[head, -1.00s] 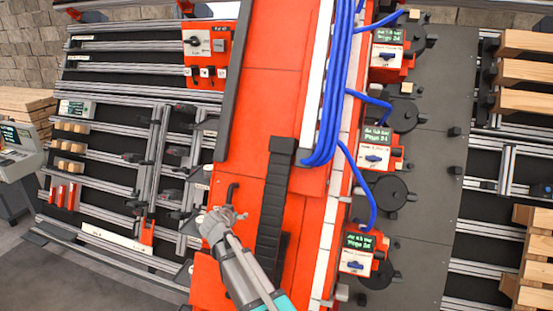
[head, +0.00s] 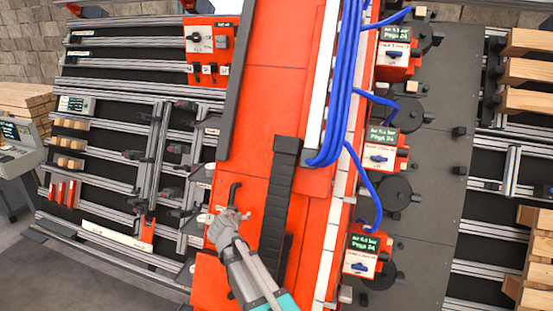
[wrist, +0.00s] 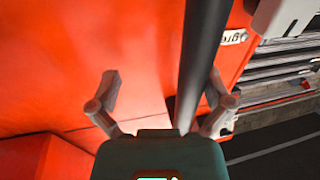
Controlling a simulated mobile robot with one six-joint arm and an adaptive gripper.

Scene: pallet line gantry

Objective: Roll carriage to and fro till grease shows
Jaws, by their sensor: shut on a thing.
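The carriage appears to be the large red beam body (head: 265,105) running down the middle of the head view. A dark handle (head: 233,190) stands on its left side. My gripper (head: 230,213) is shut on this handle at the carriage's lower left. In the wrist view the handle shows as a thick dark bar (wrist: 203,55) running between the two fingers of my gripper (wrist: 165,97), with red panel behind. The contact itself is partly hidden by the gripper's body. Running surfaces are too small or hidden to tell whether grease lies on them.
A black cable chain (head: 277,195) and blue hoses (head: 343,85) lie along the carriage. Several red units with displays (head: 380,150) line its right side. Left is a rail rack (head: 120,185) with a red switch box (head: 208,47). Timber (head: 530,72) is at right. Grey floor (head: 95,285) is clear at lower left.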

